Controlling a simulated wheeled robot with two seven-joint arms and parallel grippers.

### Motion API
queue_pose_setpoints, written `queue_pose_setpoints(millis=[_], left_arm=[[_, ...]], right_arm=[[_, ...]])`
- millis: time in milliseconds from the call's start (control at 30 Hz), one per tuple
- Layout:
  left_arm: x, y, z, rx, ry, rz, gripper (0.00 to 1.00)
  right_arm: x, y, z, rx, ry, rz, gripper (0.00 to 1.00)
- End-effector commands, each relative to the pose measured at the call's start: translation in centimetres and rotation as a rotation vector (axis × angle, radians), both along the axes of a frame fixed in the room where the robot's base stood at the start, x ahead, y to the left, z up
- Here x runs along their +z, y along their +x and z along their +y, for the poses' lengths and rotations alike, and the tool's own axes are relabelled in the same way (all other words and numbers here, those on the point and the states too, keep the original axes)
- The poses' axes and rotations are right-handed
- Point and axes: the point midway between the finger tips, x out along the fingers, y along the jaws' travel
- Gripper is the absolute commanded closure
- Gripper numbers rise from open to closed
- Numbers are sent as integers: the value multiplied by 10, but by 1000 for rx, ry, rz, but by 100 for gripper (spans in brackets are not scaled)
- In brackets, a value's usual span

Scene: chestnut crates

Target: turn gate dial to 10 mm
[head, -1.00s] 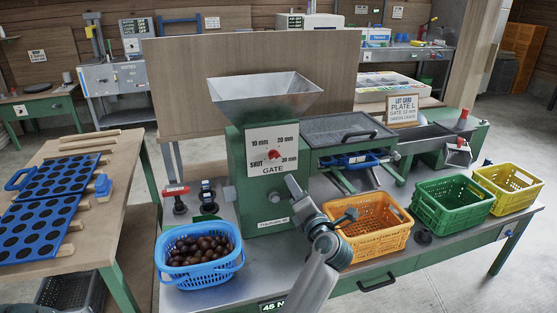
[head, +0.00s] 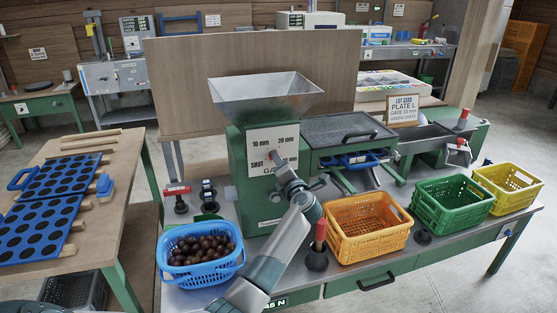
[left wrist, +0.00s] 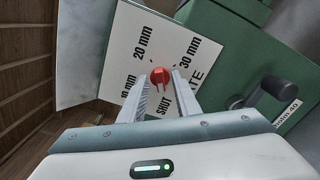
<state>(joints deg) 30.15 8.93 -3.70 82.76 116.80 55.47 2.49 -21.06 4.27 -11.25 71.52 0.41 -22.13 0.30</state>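The red gate dial (left wrist: 160,75) sits on a white plate marked SHUT, 10 mm, 20 mm and 30 mm. The plate (head: 257,141) is on the front of the green hopper machine (head: 236,160). My left gripper (left wrist: 161,90) points at the dial, its two fingers apart with the knob between or just beyond their tips. I cannot tell whether they touch it. In the head view my left gripper (head: 274,160) covers most of the dial and the lower right of the plate. Which mark the dial points to is unclear. My right gripper is not in view.
A blue basket of chestnuts (head: 212,277) stands left of my arm. Orange (head: 365,245), green (head: 452,222) and yellow (head: 508,205) crates stand to the right. A red-handled tool (head: 320,235) stands upright close by my arm. A lot card (head: 404,111) stands behind.

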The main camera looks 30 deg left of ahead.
Motion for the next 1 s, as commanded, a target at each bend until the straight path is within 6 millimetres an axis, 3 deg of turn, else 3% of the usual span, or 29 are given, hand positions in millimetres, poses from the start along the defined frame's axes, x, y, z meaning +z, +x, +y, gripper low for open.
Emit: queue_pose_setpoints(millis=[467, 500, 600, 1000], left_arm=[[0, 8, 10, 0, 0, 0, 70], [0, 8, 10, 1, 0, 0, 73], [0, 8, 10, 1, 0, 0, 97], [1, 8, 9, 0, 15, 20, 96]], right_arm=[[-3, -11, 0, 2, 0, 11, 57], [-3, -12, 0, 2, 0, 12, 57], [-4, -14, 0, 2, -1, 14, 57], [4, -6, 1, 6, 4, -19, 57]])
